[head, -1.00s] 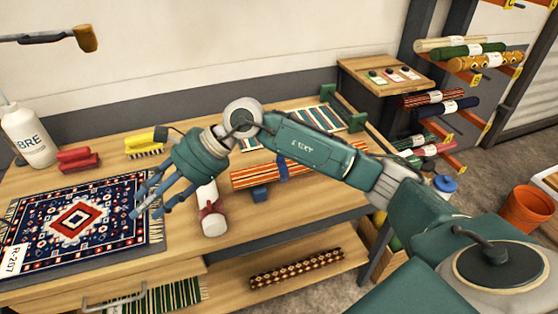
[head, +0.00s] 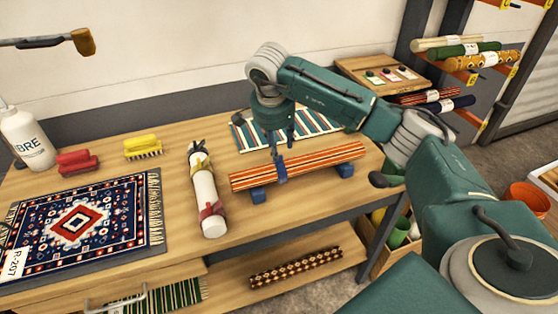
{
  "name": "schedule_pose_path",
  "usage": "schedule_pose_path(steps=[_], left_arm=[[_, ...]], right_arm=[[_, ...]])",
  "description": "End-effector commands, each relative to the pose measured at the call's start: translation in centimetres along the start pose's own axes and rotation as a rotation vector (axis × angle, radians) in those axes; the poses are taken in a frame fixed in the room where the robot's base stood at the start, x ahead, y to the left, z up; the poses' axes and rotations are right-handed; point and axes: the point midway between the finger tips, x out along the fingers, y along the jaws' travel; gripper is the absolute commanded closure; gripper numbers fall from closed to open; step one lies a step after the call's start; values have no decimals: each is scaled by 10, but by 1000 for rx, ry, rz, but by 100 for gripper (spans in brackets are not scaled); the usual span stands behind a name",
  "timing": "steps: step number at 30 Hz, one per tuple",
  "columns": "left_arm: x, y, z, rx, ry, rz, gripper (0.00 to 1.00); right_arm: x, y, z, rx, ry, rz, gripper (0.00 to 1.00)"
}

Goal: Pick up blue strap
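The blue strap (head: 281,172) is on an orange, red and cream striped rolled rug (head: 325,161) near the middle of the bench. The rug rests on two blue blocks (head: 258,195). My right gripper (head: 282,145) points down just above and behind the strap, fingers apart and nothing seen between them. I cannot tell whether a fingertip touches the strap. The upper part of the strap is close to the fingers and partly hard to make out. My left gripper is not in view.
A white roll (head: 204,190) with an olive and a red strap lies left of the rug. A striped flat rug (head: 318,124) lies behind. A patterned rug (head: 75,225), brushes (head: 142,146) and a white bottle (head: 28,138) are on the left. The bench front is clear right of the white roll.

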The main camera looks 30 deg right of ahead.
Motion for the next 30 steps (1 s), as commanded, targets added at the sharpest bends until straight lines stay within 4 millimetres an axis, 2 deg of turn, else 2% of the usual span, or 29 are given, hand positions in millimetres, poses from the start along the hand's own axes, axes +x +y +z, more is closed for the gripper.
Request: schedule_pose_path(steps=[5,9,18,24,30], left_arm=[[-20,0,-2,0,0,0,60],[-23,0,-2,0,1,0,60],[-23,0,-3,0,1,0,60],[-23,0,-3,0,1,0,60],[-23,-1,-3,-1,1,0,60]], right_arm=[[23,2,0,0,-2,6,62],[42,2,1,0,-1,4,62],[49,1,1,0,-1,0,62],[49,1,1,0,-1,-1,100],[49,1,1,0,-1,-1,100]])
